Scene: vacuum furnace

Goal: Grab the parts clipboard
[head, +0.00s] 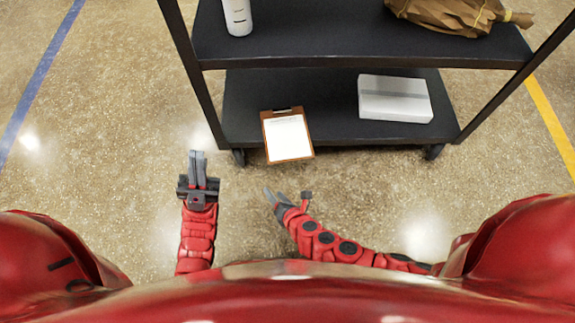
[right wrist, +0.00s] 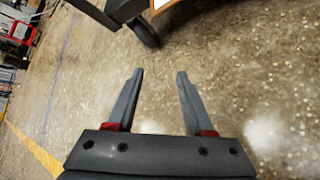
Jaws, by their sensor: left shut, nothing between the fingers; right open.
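The parts clipboard (head: 287,136) is a brown board with a white sheet and a dark clip at its far end. It lies on the lower shelf of a black cart, its near end sticking out past the shelf's front edge. A brown edge at the top of the right wrist view (right wrist: 167,4) may be the clipboard. My right gripper (head: 286,194) is open and empty, in front of the clipboard and apart from it; its spread fingers show in the right wrist view (right wrist: 160,75). My left gripper (head: 197,155) is shut and empty, left of the clipboard.
The cart's lower shelf (head: 335,100) also holds a white box (head: 395,98) at right. The upper shelf (head: 330,38) holds a white bottle (head: 238,15) and a brown paper bag (head: 450,14). Cart posts and wheels (head: 238,157) flank the shelf. The speckled floor in front is clear.

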